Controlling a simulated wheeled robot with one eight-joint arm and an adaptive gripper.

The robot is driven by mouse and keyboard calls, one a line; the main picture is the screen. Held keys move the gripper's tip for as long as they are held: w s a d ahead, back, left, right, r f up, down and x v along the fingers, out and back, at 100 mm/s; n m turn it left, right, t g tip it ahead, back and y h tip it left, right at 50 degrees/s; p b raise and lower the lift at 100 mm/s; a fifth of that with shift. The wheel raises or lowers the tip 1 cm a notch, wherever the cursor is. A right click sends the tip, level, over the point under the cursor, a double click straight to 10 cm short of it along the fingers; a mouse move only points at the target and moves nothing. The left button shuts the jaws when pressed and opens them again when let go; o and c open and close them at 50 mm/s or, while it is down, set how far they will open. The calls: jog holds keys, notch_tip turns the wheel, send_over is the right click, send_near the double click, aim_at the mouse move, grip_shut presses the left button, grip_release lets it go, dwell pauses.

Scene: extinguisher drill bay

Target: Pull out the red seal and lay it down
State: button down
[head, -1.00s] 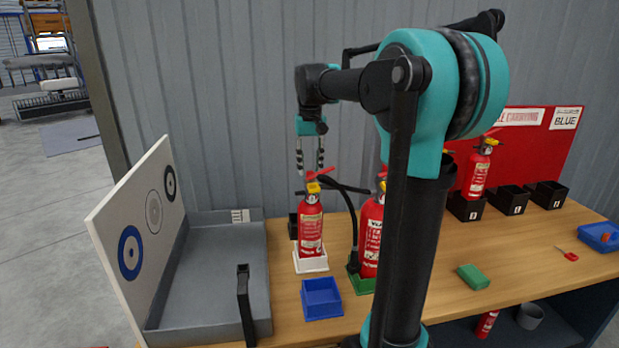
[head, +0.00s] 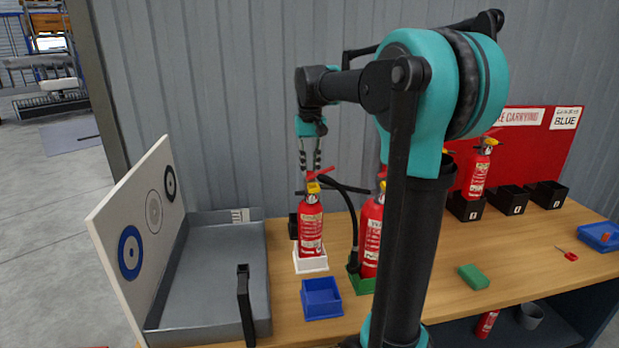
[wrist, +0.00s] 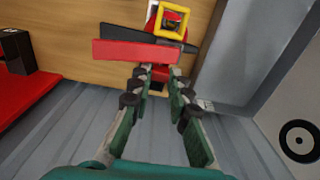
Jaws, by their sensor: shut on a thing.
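A red extinguisher (head: 311,230) with a yellow collar stands upright in a white holder (head: 311,263). In the wrist view its yellow collar (wrist: 187,22) and red lever (wrist: 125,51) show beyond my fingertips. My gripper (head: 311,170) points down at the extinguisher's head from above. In the wrist view my gripper (wrist: 158,72) is closed on a small red piece (wrist: 159,75) between the fingertips, which appears to be the red seal. The fingers hide part of it. I cannot tell whether it is still in the extinguisher.
A second extinguisher (head: 370,238) with a black hose stands close on the right in a green holder (head: 361,283). A blue tray (head: 321,311) sits in front, empty. A grey tray (head: 205,300) lies left. A green block (head: 473,277) lies right, with bare table around it.

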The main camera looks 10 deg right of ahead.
aim_at(310, 172)
jog(key=shift+r, duration=0.1)
jog(key=shift+r, duration=2.4)
jog(key=shift+r, duration=0.1)
jog(key=shift+s+r, duration=0.1)
jog(key=shift+r, duration=1.3)
jog(key=shift+s, duration=0.1)
